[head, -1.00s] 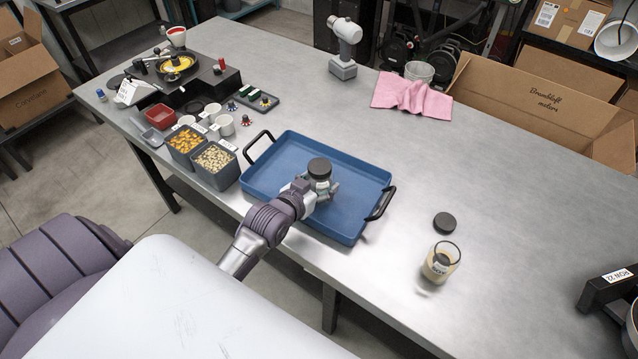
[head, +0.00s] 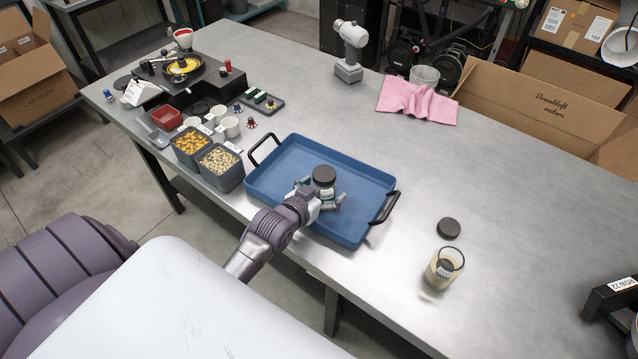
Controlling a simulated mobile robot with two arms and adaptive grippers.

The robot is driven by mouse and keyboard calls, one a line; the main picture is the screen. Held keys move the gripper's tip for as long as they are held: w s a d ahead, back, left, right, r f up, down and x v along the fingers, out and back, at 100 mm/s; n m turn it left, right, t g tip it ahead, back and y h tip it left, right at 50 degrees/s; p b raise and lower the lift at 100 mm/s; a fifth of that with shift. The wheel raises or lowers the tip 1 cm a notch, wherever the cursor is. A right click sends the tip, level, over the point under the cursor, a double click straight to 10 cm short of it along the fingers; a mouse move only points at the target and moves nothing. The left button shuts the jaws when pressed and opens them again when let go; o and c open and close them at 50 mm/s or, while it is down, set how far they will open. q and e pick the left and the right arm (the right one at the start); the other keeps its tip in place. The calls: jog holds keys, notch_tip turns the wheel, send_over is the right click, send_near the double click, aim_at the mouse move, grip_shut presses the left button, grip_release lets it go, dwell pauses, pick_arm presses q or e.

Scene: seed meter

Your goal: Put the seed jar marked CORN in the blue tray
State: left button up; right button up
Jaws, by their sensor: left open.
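The blue tray (head: 272,178) lies on the steel table with black handles at its two ends. A jar with a dark lid (head: 323,175) stands inside the tray, toward its right half. Its body is mostly hidden by my gripper, and I cannot read any marking on it. My left gripper (head: 330,203) reaches over the tray's near edge. It is open, with its fingers spread low beside the jar. My right gripper is not in view.
An uncovered glass jar (head: 443,270) with pale contents and a label stands right of the tray, near a loose dark lid (head: 449,228). Grey seed bins (head: 221,172) stand left of the tray. A pink cloth (head: 417,103) lies behind. The table's right part is mostly clear.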

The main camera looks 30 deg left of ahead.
pick_arm(q)
jog(key=shift+s+r, duration=0.1)
jog(key=shift+s, duration=0.2)
jog(key=b+v, duration=0.1)
jog(key=v, duration=1)
jog(key=shift+s+r+b, duration=0.2)
jog(key=shift+r+b, duration=0.05)
jog(key=shift+b, duration=0.1)
